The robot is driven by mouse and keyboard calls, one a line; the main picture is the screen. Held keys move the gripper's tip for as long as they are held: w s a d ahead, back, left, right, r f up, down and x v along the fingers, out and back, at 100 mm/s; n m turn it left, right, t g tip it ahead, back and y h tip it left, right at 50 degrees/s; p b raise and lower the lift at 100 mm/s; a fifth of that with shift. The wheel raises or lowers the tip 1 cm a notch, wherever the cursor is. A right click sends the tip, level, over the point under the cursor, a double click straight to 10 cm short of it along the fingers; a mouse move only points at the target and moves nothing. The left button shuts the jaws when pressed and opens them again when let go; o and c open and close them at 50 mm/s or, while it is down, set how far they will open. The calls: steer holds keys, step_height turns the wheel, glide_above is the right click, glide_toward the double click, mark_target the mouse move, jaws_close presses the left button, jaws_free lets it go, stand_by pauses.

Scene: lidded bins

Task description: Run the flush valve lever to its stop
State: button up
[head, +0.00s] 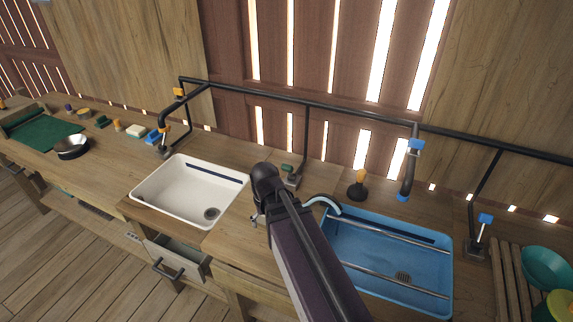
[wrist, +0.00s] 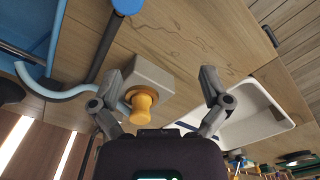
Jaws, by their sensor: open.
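My gripper (wrist: 161,73) is open, its fingers spread on either side of a grey block (wrist: 152,72) with an orange knob (wrist: 142,102). A dark bar (wrist: 104,45) beside the block ends in a round blue tip (wrist: 126,5); I cannot tell whether this is the flush valve lever. No contact shows. In the head view my gripper (head: 257,217) is between the two sinks, and my arm hides the block. Levers on the black pipework there have an orange tip (head: 165,129) at left, a green tip (head: 287,168) in the middle and a blue tip (head: 486,218) at right.
A white sink (head: 165,176) is left of my arm, a blue sink (head: 440,262) right of it. Black pipe (head: 245,94) runs along the wall. A drawer (head: 172,258) stands open below.

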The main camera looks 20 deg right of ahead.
steer(key=w+d+r+m+p, duration=0.2)
steer(key=w+d+r+p, duration=0.2)
steer(key=w, duration=0.2)
steer(key=w+d+r+m+p, duration=0.2)
steer(key=w+d+r+p, duration=0.15)
steer(key=w, duration=0.25)
step_height(320, 180, up, 7)
steer(key=m+p, duration=0.4)
steer(key=p, duration=0.2)
glide_above(287, 166)
steer(key=shift+w+d+f, duration=0.1)
steer(key=shift+w+d, duration=0.05)
steer(key=shift+w, duration=0.1)
steer(key=shift+f, duration=0.1)
step_height(287, 166, down, 14)
steer(key=b, duration=1.3)
steer(key=shift+r+b, duration=0.2)
steer(key=shift+b, duration=0.2)
steer(key=shift+c, duration=0.2)
steer(key=c, duration=1.1)
